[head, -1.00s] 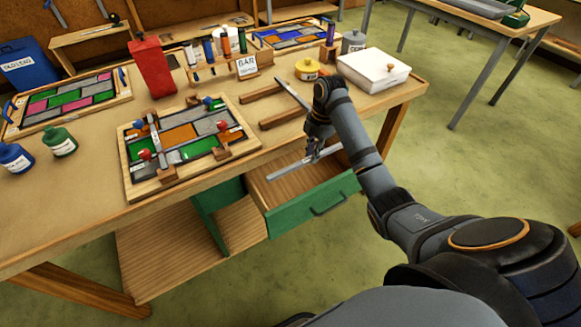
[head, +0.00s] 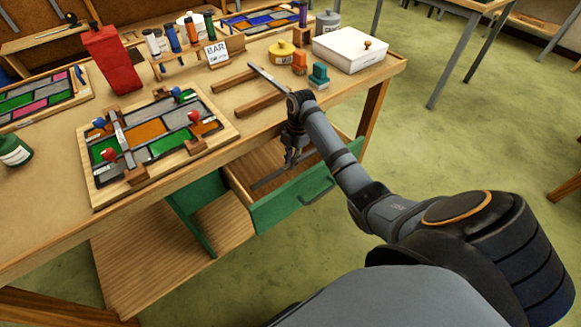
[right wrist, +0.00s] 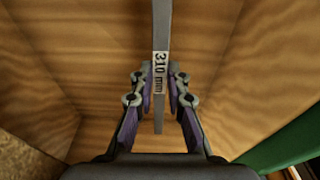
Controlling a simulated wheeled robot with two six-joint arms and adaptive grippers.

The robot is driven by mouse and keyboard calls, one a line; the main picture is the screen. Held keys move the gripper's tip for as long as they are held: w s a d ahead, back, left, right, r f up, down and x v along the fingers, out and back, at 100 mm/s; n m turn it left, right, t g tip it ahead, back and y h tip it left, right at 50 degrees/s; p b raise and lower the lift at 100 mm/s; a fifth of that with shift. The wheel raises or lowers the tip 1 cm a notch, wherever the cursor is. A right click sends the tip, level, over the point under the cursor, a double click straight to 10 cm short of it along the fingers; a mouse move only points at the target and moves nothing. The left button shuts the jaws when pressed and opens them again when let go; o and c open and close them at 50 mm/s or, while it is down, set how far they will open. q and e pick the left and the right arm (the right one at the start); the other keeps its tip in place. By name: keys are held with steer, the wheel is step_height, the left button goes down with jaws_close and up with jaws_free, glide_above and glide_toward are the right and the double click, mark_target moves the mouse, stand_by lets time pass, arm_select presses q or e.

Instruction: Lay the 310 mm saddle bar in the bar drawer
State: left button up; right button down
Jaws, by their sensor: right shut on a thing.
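The 310 mm saddle bar (right wrist: 162,32) is a flat grey strip with a "310 mm" label, seen in the right wrist view. My right gripper (right wrist: 160,92) is shut on it near the label. In the head view the bar (head: 268,181) lies across the opening of the bar drawer, and my right gripper (head: 291,160) reaches down into the opening. The bar drawer (head: 290,202) has a green front and wooden inside and is pulled open under the bench. Whether the bar touches the drawer floor I cannot tell. My left gripper is not in view.
On the bench (head: 60,215) stand a leaded panel on a board (head: 165,140), wooden blocks with another grey bar (head: 268,77) across them, a BAR sign (head: 216,53), a white box (head: 350,49) and a red container (head: 111,58). The drawer shows no other bar inside.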

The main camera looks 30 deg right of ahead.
steer(key=shift+f, duration=1.8)
steer(key=shift+f, duration=0.1)
steer(key=c, duration=1.3)
jaws_free()
steer(key=shift+s, duration=0.1)
steer(key=shift+c, duration=0.2)
step_height(320, 180, up, 12)
steer(key=d, duration=0.1)
steer(key=shift+d, duration=0.35)
